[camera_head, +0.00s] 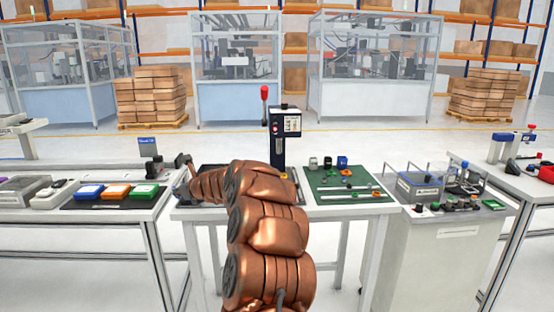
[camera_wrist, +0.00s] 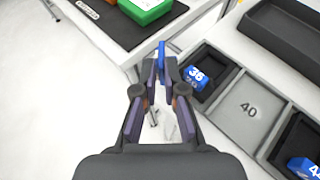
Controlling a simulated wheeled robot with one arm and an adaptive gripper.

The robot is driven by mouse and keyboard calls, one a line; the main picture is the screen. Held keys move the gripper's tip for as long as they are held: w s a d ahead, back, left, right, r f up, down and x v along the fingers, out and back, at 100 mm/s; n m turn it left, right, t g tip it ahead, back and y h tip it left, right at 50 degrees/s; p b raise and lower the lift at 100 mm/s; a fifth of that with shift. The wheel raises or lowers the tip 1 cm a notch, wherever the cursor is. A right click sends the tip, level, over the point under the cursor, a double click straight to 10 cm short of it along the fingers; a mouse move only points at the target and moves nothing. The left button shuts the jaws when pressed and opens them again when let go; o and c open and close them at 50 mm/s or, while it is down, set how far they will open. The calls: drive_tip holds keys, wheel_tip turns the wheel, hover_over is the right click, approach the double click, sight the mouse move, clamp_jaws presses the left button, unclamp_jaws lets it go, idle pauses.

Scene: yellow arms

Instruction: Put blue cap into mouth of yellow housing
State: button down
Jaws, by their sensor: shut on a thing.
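My gripper (camera_wrist: 161,72) is shut on a small blue part, the blue cap (camera_wrist: 162,52), at its fingertips in the wrist view. The cap is seen edge-on and the fingers partly hide it. In the head view my gripper (camera_head: 184,162) is small, at the left end of the middle table, and the held cap cannot be made out. I cannot make out the yellow housing for sure in either view.
Beside my gripper, a grey tray (camera_wrist: 243,107) has compartments, one holding a blue piece marked 36 (camera_wrist: 196,78). A green bin (camera_wrist: 145,10) stands on the left table. A green mat (camera_head: 325,205) carries small parts. A press (camera_head: 279,140) stands behind my arm.

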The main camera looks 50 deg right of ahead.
drive_tip(key=s+d+r+n+g+h+p, duration=0.2)
drive_tip(key=s+d+r+g+h+p, duration=0.15)
drive_tip(key=s+d+h, duration=0.8)
drive_tip(key=s+d+r+n+g+h+p, duration=0.3)
drive_tip(key=s+d, duration=0.5)
drive_tip(key=d, duration=0.8)
drive_tip(key=shift+f+m+g+h+b, duration=0.2)
drive_tip(key=shift+f+g+h+b, duration=0.15)
drive_tip(key=shift+f, duration=0.65)
drive_tip(key=shift+f+m+g+h+b, duration=0.2)
drive_tip(key=shift+f+h+b, duration=0.1)
drive_tip(key=shift+f, duration=0.7)
drive_tip(key=shift+f+b, duration=0.9)
drive_tip(key=shift+f, duration=0.15)
